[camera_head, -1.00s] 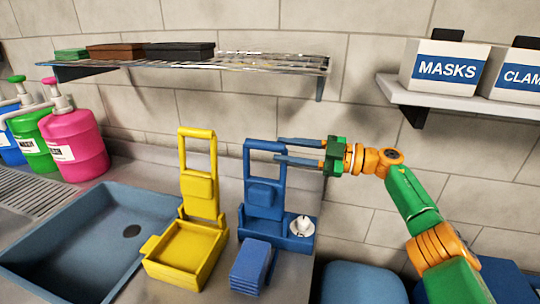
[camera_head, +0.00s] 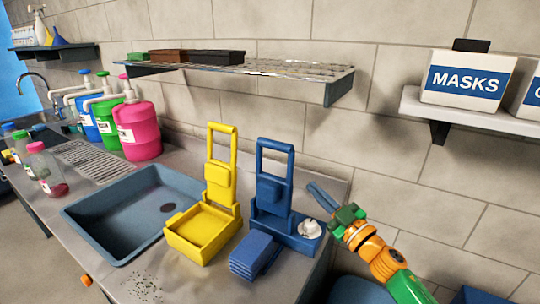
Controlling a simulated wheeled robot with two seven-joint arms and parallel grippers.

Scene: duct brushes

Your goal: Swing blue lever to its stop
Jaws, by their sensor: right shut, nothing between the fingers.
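The blue lever (camera_head: 274,146) is a looped handle standing upright at the back of a blue press-like device (camera_head: 283,222) on the counter. A small white round part (camera_head: 310,228) sits on the right side of its base. My right gripper (camera_head: 315,190) is to the right of the lever and lower than its top bar. Its fingers are together and empty, pointing up and left, apart from the lever in the picture. I do not make out my left gripper.
A similar yellow device (camera_head: 203,229) stands just left, with its handle upright. Blue stacked pads (camera_head: 254,255) lie in front of the blue device. A sink (camera_head: 133,213) is at left. A wire shelf (camera_head: 290,72) and a shelf with a masks box (camera_head: 466,80) hang above.

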